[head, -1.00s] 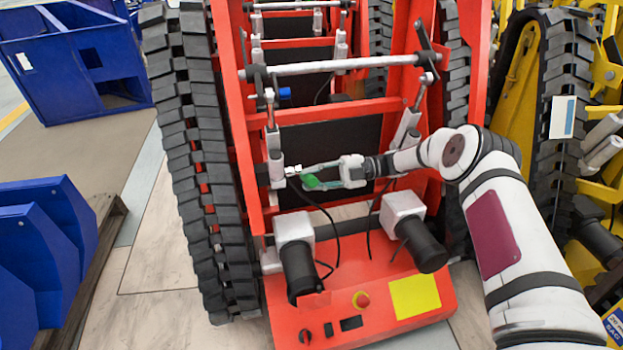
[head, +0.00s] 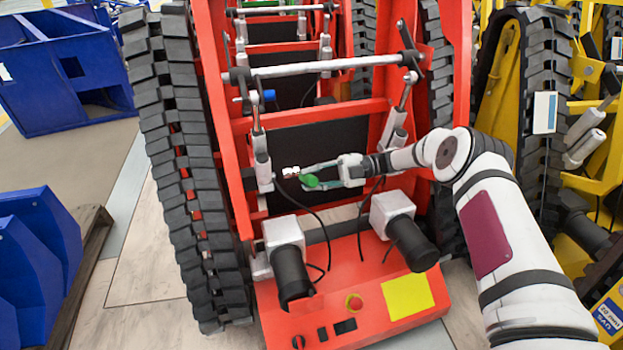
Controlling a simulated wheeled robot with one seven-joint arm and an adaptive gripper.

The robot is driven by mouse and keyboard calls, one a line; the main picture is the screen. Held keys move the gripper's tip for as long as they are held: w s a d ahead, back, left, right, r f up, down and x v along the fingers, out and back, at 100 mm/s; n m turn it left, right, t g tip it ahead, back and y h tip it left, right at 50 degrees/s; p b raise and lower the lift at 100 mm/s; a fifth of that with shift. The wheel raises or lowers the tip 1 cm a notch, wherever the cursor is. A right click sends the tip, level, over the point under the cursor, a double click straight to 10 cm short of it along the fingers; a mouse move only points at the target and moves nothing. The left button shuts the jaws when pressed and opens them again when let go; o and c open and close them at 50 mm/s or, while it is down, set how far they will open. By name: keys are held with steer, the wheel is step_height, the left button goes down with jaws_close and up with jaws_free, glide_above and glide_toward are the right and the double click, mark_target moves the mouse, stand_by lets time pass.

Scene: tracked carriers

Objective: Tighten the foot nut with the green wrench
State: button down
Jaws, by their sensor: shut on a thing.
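My gripper (head: 318,176) is in the middle of the head view, in front of the dark panel inside the red carrier. It is shut on the green wrench (head: 311,182), whose green part shows at the fingertips. A small pale metal piece (head: 291,172) shows just left of the fingers; I cannot tell whether it is the wrench's head or the foot nut. A grey cylinder strut (head: 262,172) stands just left of it, with a small gap between them. The foot nut cannot be made out for certain at this size.
The red carrier (head: 375,262) has a black track (head: 180,160) on its left. Two grey motor housings (head: 284,232) (head: 392,207) with black cylinders stand below my gripper, with loose black cables. A crossbar (head: 325,65) runs above. A yellow tracked carrier (head: 500,100) is at right, blue frames (head: 65,75) at left.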

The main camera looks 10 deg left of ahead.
steer(key=shift+d, duration=0.1)
steer(key=shift+b+v, duration=0.75)
steer(key=shift+v, duration=1.15)
steer(key=shift+r+p, duration=0.25)
steer(key=shift+p, duration=0.4)
steer(key=shift+w+a+r+m+p, duration=0.15)
steer(key=shift+a+r+m+p, duration=0.15)
steer(key=shift+p, duration=0.75)
steer(key=shift+f+b, duration=0.25)
steer(key=shift+b, duration=0.1)
steer(key=p+x, duration=0.1)
steer(key=x, duration=0.3)
steer(key=shift+r+p, duration=0.15)
steer(key=shift+p, duration=0.2)
step_height(320, 180, down, 9)
steer(key=s+d+n+b, duration=0.1)
steer(key=s+n+b, duration=0.1)
steer(key=n+b, duration=0.4)
steer(key=shift+s+n, duration=0.2)
steer(key=shift+n, duration=0.3)
